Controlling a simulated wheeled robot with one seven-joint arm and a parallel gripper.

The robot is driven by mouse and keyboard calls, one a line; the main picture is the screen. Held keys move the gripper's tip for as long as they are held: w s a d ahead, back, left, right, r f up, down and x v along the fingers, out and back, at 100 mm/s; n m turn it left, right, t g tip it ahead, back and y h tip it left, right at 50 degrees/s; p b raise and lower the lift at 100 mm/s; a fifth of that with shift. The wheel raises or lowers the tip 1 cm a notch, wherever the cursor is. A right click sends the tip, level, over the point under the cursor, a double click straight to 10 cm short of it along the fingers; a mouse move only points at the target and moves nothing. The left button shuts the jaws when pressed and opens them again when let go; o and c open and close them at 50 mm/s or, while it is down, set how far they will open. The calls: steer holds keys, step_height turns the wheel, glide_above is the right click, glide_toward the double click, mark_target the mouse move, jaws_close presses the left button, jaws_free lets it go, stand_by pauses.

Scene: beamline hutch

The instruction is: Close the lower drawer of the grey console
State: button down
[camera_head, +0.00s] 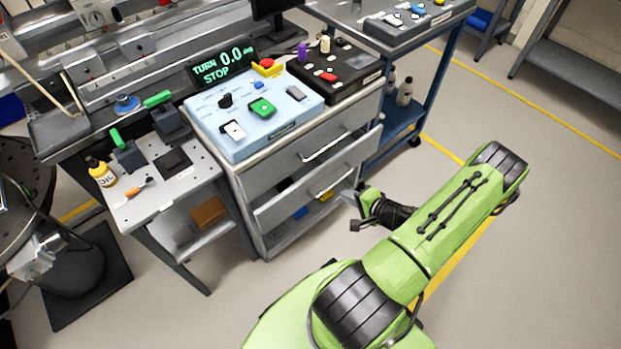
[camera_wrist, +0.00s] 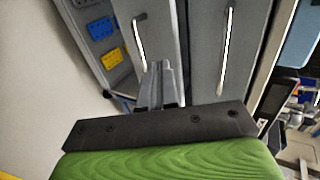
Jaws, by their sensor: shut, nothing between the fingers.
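The grey console (camera_head: 250,190) stands in the middle of the head view. Its lower drawer (camera_head: 275,208) is pulled out, its front standing forward of the cabinet with a gap behind its top edge. The upper drawer (camera_head: 290,155) above it looks shut. In the wrist view the lower drawer's handle (camera_wrist: 140,42) is left of the upper drawer's handle (camera_wrist: 228,50). My gripper (camera_head: 352,205) is shut and empty, in front of the lower drawer towards its right end. The shut fingers (camera_wrist: 160,85) point at the drawer front; whether they touch it I cannot tell.
Blue (camera_head: 301,212) and yellow (camera_head: 327,196) items lie low in the console. A light-blue control box (camera_head: 225,145) and a black box (camera_head: 350,75) stand on top. A small table (camera_head: 135,205) adjoins on the left, a blue cart (camera_head: 425,105) behind right. Floor in front is clear.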

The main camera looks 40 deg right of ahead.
steer(key=b, duration=0.3)
glide_toward(315, 177)
step_height(315, 177, down, 3)
steer(key=w, duration=0.2)
steer(key=shift+w, duration=1.25)
steer(key=shift+w+b, duration=0.3)
steer(key=shift+w, duration=0.25)
steer(key=shift+r, duration=0.1)
